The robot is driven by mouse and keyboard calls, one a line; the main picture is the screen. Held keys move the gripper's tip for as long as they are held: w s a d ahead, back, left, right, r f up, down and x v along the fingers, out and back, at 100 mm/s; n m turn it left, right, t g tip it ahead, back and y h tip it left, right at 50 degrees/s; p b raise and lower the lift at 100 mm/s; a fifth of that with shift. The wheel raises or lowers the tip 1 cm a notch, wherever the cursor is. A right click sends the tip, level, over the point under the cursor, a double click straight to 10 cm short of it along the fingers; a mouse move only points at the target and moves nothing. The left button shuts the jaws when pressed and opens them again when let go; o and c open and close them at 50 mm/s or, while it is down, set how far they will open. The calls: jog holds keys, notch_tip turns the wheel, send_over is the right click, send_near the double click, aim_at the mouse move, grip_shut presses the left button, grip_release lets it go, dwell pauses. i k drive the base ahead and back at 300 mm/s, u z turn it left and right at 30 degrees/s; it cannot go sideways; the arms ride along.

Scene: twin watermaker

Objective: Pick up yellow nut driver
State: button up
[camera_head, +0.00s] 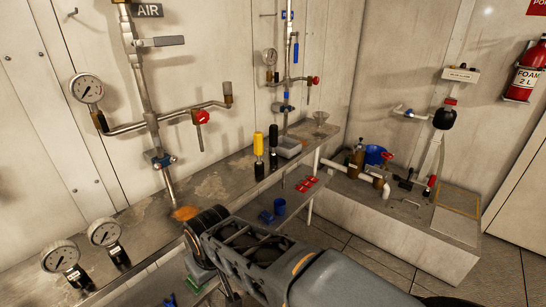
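The yellow nut driver (258,145) stands upright on the grey bench top, right of the picture's middle-left, with its yellow handle up and its shaft below. A similar black-handled driver (273,141) stands upright close at its right. My arm reaches in from the lower right, in front of the bench and below the drivers in the picture. My gripper's fingers do not show, so I see nothing held. There is a clear gap between the visible part of my arm and the yellow nut driver.
Wall pipes with a red valve handle (201,117) rise at left. Pressure gauges (60,256) lie at the bench's lower left.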

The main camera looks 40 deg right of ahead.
aim_at(258, 140)
jog(key=u, duration=0.55)
jog(key=k, duration=0.2)
jog(key=z, duration=1.25)
jog(key=i, duration=0.3)
jog(key=u, duration=0.05)
